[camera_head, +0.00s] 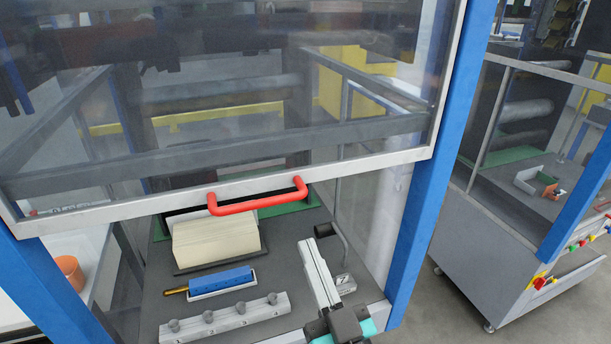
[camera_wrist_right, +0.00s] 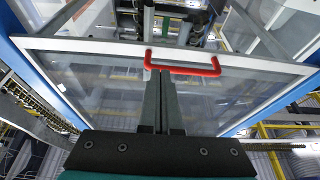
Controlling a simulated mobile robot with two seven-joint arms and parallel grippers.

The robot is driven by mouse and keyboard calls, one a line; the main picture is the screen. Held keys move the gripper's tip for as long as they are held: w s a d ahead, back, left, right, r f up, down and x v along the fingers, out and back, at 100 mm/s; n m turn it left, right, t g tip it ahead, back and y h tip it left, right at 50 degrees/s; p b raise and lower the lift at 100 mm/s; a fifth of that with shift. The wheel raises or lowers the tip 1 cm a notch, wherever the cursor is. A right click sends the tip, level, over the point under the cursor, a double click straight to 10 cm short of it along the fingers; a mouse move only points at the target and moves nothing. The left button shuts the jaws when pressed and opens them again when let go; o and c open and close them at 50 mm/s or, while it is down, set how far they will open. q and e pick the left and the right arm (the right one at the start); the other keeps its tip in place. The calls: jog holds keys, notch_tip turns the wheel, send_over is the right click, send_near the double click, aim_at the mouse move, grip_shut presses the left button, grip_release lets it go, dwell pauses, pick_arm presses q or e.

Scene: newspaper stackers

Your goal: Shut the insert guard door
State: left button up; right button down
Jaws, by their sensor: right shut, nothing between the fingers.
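The insert guard door (camera_head: 230,130) is a clear panel in a grey metal frame between blue posts. Its red handle (camera_head: 258,203) sits on its bottom edge. The door is raised, with an open gap below that edge. My right gripper (camera_head: 345,322) is low at the bottom of the head view, below and right of the handle and apart from it there. In the right wrist view, its shut, empty fingers (camera_wrist_right: 160,75) point up toward the red handle (camera_wrist_right: 182,68) and overlap it in the picture; contact cannot be told. My left gripper is not in view.
Blue posts (camera_head: 425,180) flank the opening. Another machine (camera_head: 500,250) stands at right.

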notch_tip(320, 180, up, 6)
jog(key=s+f+t, duration=0.1)
jog(key=s, duration=0.1)
notch_tip(320, 180, up, 5)
jog(key=p, duration=0.4)
send_over(299, 198)
jog(key=shift+s+f+b, duration=0.2)
jog(key=shift+s+f, duration=0.1)
jog(key=shift+f, duration=0.65)
jog(key=shift+s+f+b, duration=0.2)
jog(key=shift+s+f, duration=0.1)
jog(key=shift+f, duration=0.65)
